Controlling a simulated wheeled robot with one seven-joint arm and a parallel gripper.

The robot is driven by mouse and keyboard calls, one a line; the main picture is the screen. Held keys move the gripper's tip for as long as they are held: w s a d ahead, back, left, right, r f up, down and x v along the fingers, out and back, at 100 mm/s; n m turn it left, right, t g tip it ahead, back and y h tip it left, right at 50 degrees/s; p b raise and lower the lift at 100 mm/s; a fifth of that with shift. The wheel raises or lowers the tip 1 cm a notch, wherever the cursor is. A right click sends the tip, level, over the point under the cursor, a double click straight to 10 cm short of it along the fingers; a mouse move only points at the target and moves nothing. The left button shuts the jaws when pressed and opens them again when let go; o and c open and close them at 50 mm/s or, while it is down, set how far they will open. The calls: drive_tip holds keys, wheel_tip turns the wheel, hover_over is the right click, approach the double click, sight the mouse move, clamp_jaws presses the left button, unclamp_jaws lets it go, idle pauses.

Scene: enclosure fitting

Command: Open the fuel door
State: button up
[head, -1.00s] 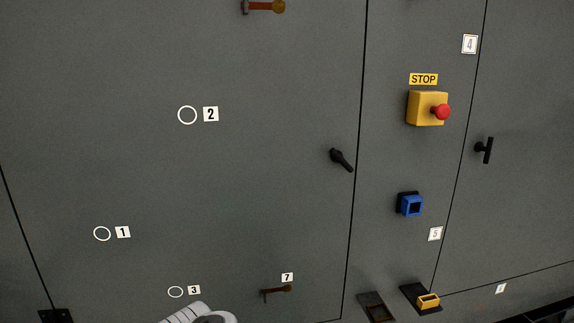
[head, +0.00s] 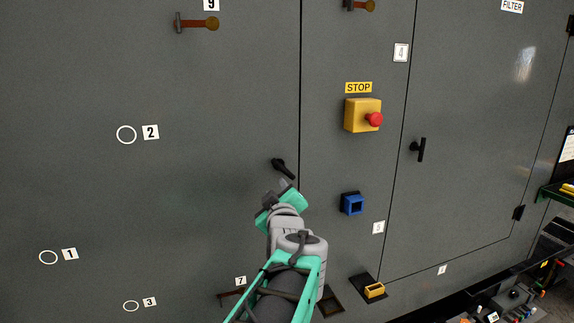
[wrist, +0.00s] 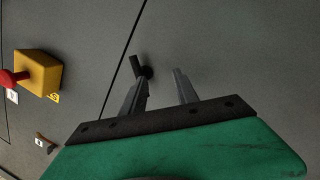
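A large dark grey door (head: 90,200) fills the left of the head view, with a black handle (head: 283,168) near its right seam. A second grey door (head: 465,150) at right has a black T-shaped handle (head: 419,150) and a FILTER label (head: 512,6). No label reading "fuel" is in view. My gripper (head: 277,192) is just below the left door's handle in the head view. In the wrist view my gripper (wrist: 161,78) is open and empty. The black handle (wrist: 140,67) shows beyond the fingertips, closer to the left finger; whether they touch is unclear.
A yellow box with a red stop button (head: 363,115) and a blue square fitting (head: 352,204) stick out from the panel right of my gripper. A yellow fitting (head: 374,290) is lower down. Several small items lie at the bottom right.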

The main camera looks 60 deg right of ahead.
sight(287, 173)
drive_tip(key=shift+h, duration=0.6)
drive_tip(key=d+p, duration=0.1)
drive_tip(key=d, duration=0.1)
drive_tip(key=d+r+p, duration=0.1)
drive_tip(key=d, duration=0.2)
drive_tip(key=d+r+p, duration=0.1)
drive_tip(key=d, duration=0.1)
drive_tip(key=shift+w+d, duration=0.15)
drive_tip(key=shift+d, duration=0.1)
drive_tip(key=shift+w+d+f+g, duration=0.15)
drive_tip(key=shift+w+d+g, duration=0.15)
drive_tip(key=shift+d, duration=0.15)
drive_tip(key=shift+c, duration=0.5)
clamp_jaws()
